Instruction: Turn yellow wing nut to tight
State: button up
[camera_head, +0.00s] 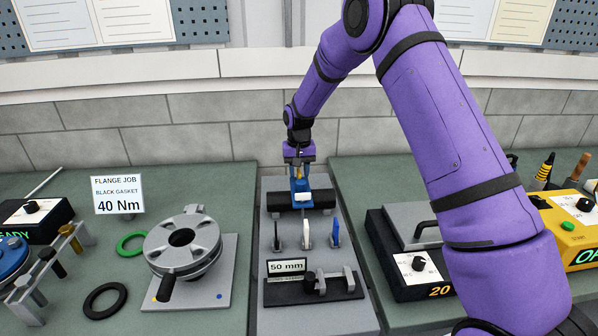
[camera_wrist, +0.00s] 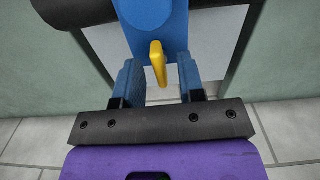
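The yellow wing nut (camera_wrist: 157,62) sits on a blue part (camera_wrist: 150,22) in the wrist view. Its long wing points toward my gripper. My gripper (camera_wrist: 158,76) has its two blue fingers on either side of the wing, with a visible gap to each side. It is open and holds nothing. In the head view my gripper (camera_head: 299,166) is over the blue part (camera_head: 300,187) at the far end of the middle panel, and the wing nut is a small yellow spot (camera_head: 299,173). The blue part is around a black cylinder (camera_head: 318,200).
Nearer on the grey panel (camera_head: 335,318) stand several small upright levers (camera_head: 306,235), a "50 mm" sign (camera_head: 287,266) and a black-based fixture (camera_head: 345,288). A flange (camera_head: 183,243) with gaskets is on the left bench. Boxes with knobs (camera_head: 418,264) stand on the right bench.

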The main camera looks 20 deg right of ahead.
jog(key=shift+f, duration=0.25)
grip_shut()
